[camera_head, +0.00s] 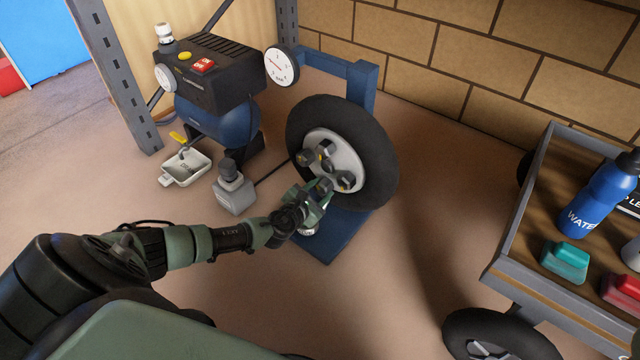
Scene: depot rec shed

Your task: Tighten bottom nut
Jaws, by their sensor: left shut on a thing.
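A black-tyred wheel (379,178) with a pale grey hub (347,155) is mounted on a blue stand (333,240). My left gripper (320,190) reaches in from the lower left and is shut at the bottom of the hub, on the bottom nut. Its fingers mostly hide that nut, so how far it is turned cannot be seen. My right gripper is not in view.
A black and blue compressor (215,85) with a gauge (281,65) stands behind left. A cart (515,225) with a blue water bottle (597,195) stands right; floor between is clear.

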